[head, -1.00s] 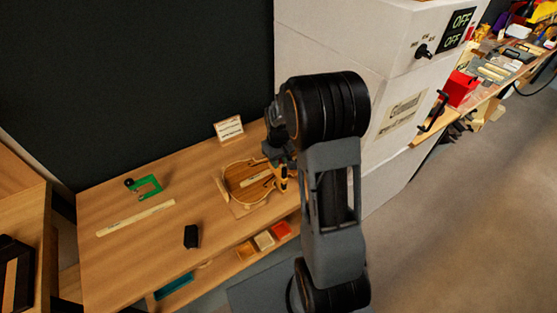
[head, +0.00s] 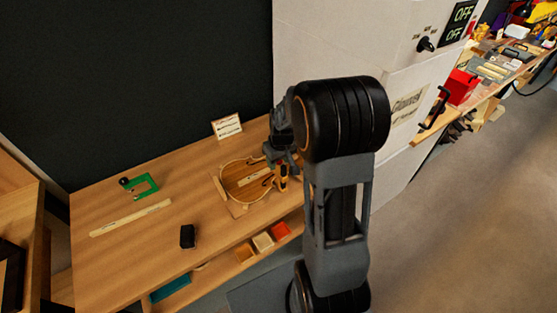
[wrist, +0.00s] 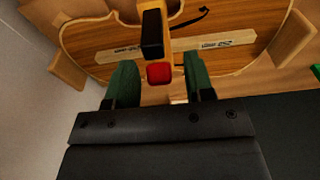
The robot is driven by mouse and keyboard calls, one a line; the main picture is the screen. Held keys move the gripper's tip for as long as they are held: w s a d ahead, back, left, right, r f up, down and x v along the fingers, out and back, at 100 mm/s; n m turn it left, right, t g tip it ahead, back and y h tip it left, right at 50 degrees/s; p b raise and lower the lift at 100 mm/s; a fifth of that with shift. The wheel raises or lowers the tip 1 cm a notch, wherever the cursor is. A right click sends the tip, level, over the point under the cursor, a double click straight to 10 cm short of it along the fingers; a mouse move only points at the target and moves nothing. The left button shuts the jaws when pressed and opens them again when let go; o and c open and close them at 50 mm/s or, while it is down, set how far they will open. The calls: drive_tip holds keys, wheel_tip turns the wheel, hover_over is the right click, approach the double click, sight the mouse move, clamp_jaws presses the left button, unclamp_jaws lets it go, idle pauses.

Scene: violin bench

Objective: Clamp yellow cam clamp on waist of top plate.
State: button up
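The violin top plate (head: 240,189) lies on the bench at its right end, in a wooden holder. Its striped wood and a pale labelled strip (wrist: 203,43) across it show in the wrist view. The yellow cam clamp (head: 283,182) stands at the plate's near edge, by the waist. In the wrist view the clamp (wrist: 152,8) shows a black part and a red end. My gripper (wrist: 160,85) has its green fingers apart, one on each side of the red end, with gaps visible. Whether the clamp's jaws press on the plate is hidden.
A green clamp (head: 143,186), a pale ruler-like strip (head: 131,217) and a black block (head: 187,236) lie on the left of the bench (head: 110,265). A small sign (head: 227,127) stands behind the plate. A white cabinet (head: 340,45) is close on the right.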

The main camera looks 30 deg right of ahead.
wheel_tip(320, 180, up, 14)
drive_tip(key=s, duration=0.2)
drive_tip(key=shift+f, duration=0.15)
idle(0.5)
drive_tip(key=shift+d, duration=0.1)
drive_tip(key=s+a+f+m+t, duration=0.1)
drive_tip(key=s+a+t, duration=0.1)
drive_tip(key=s+a, duration=0.7)
drive_tip(key=s, duration=0.4)
drive_tip(key=shift+s+a, duration=0.2)
idle(0.5)
